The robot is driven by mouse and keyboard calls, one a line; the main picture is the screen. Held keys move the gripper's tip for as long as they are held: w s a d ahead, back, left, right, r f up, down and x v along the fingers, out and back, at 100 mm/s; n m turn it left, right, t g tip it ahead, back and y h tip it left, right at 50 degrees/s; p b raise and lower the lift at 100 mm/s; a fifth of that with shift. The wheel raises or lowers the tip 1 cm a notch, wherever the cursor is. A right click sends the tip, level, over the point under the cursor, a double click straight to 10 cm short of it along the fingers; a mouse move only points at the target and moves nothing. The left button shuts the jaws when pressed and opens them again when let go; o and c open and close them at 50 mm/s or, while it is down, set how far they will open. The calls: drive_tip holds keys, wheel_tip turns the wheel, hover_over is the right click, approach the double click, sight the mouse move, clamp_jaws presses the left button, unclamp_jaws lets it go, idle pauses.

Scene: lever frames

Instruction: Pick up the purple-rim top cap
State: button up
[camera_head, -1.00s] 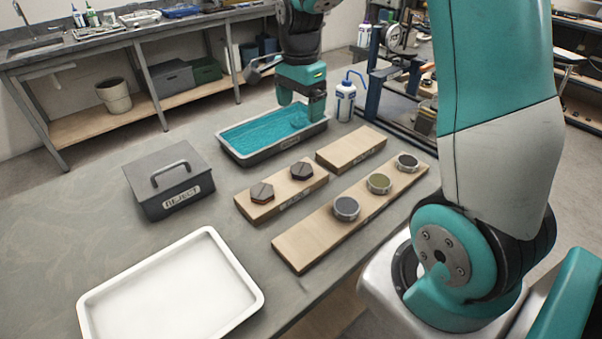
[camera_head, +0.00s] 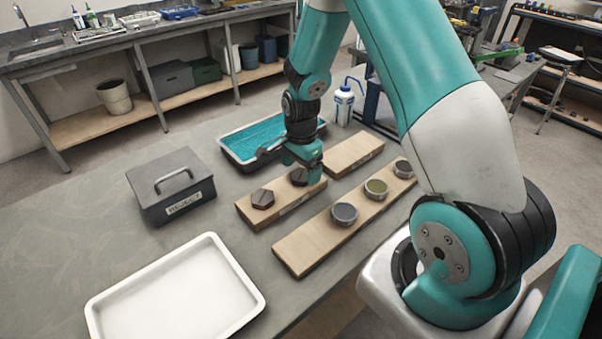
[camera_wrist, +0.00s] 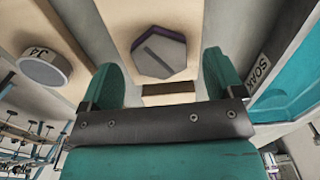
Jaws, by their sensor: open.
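The purple-rim top cap is a dark grey hexagon with a slot across its top and a thin purple edge (camera_wrist: 160,52). In the head view it is the farther of two hexagonal caps (camera_head: 299,177) on a short wooden board (camera_head: 280,207), partly hidden by my gripper. My gripper (camera_head: 305,165) is low over that end of the board. In the wrist view my two teal fingers (camera_wrist: 160,72) are spread apart, with the cap framed between and beyond them. Nothing is held; I cannot tell the exact height of the fingers above it.
A second, reddish-edged hexagonal cap (camera_head: 263,198) sits close on the same board. A long board (camera_head: 300,253) carries several round caps. A blank board (camera_head: 353,152), a teal-filled SOAK tray (camera_head: 239,150), a lidded REJECT box (camera_head: 172,187) and a white tray (camera_head: 178,290) stand around.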

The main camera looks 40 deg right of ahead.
drive_tip(key=shift+f, duration=0.8)
drive_tip(key=c, duration=1.2)
